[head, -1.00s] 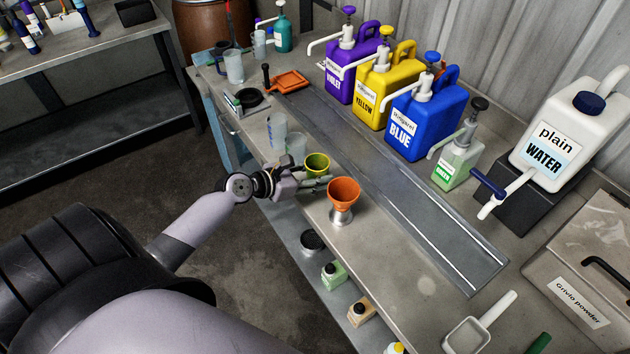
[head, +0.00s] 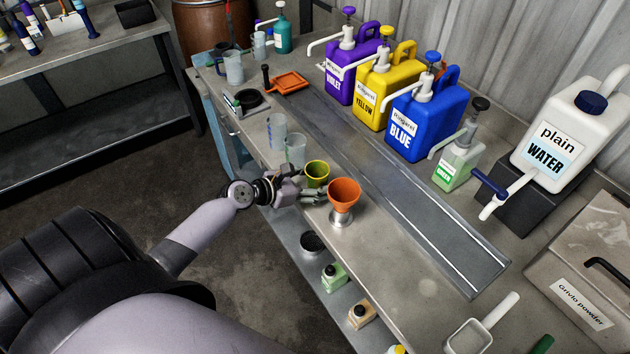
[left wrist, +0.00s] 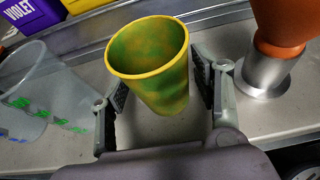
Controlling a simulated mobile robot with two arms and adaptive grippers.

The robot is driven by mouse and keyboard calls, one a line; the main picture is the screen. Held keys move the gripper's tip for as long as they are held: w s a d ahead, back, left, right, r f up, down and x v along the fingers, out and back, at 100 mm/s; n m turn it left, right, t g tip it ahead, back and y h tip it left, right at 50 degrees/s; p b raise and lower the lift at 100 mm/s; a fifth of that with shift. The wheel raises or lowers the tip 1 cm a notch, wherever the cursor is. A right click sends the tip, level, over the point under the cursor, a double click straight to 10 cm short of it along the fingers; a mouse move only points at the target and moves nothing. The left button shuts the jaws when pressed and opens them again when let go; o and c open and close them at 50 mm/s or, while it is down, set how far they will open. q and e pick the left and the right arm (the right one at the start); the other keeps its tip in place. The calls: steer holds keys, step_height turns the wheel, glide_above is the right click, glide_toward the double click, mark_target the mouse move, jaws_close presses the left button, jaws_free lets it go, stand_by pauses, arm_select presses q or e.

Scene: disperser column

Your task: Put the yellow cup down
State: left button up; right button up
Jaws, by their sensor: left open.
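The yellow cup (head: 317,174), yellow with green mottling inside and out, stands upright on the metal bench in the head view. It also shows in the left wrist view (left wrist: 152,65), between my finger pads. My left gripper (head: 303,190) is open around the cup, with a finger on each side. In the left wrist view the left gripper (left wrist: 160,95) shows a gap at the left pad, and the right pad is close to the cup's side. My right gripper is not in view.
An orange funnel (head: 344,193) on a metal stand is close to the right of the cup. Clear beakers (head: 296,150) stand just behind left. A sunken metal tray (head: 400,205) runs behind, with colored jugs beyond.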

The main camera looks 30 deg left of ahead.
arm_select(q)
steer(key=shift+s+r, duration=0.15)
steer(key=b+v, duration=0.1)
steer(key=v, duration=1)
steer(key=shift+s+a+r, duration=0.2)
steer(key=shift+s, duration=0.1)
steer(key=shift+f, duration=0.1)
